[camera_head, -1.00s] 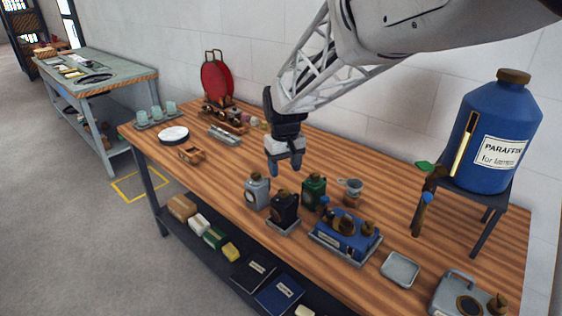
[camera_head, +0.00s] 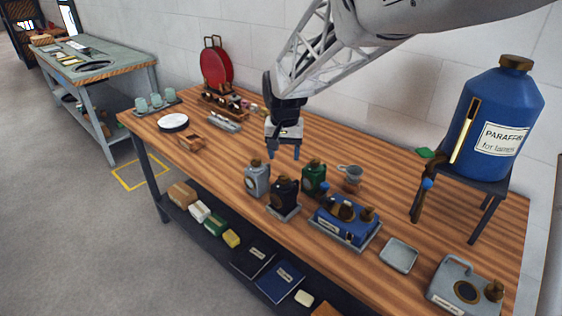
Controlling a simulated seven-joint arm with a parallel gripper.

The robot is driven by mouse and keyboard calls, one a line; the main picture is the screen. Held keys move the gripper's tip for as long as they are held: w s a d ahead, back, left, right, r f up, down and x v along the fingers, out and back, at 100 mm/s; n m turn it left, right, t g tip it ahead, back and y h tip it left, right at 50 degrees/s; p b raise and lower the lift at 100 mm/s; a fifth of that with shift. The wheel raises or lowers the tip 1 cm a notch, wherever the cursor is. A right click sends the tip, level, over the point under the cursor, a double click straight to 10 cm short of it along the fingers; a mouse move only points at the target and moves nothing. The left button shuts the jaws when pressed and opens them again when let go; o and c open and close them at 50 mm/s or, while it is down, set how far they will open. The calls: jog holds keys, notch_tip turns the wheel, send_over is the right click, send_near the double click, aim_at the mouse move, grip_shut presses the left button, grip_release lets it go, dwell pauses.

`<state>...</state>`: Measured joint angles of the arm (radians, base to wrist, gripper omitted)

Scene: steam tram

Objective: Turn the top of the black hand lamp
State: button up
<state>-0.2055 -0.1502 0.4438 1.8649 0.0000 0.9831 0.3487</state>
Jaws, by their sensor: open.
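The black hand lamp (camera_head: 284,195) stands upright on a small grey tray (camera_head: 283,215) near the front edge of the wooden table. Its brown top (camera_head: 284,182) faces up. A grey lamp (camera_head: 257,180) stands just left of it and a green lamp (camera_head: 314,178) just right and behind. My gripper (camera_head: 284,155) points down above and behind the black lamp, apart from it. Its two fingers are open with nothing between them.
A large paraffin drum (camera_head: 498,122) rests on a stand at the right.

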aim_at(284, 176)
jog(key=shift+f, duration=0.15)
jog(key=shift+f, duration=3.75)
jog(key=c, duration=0.9)
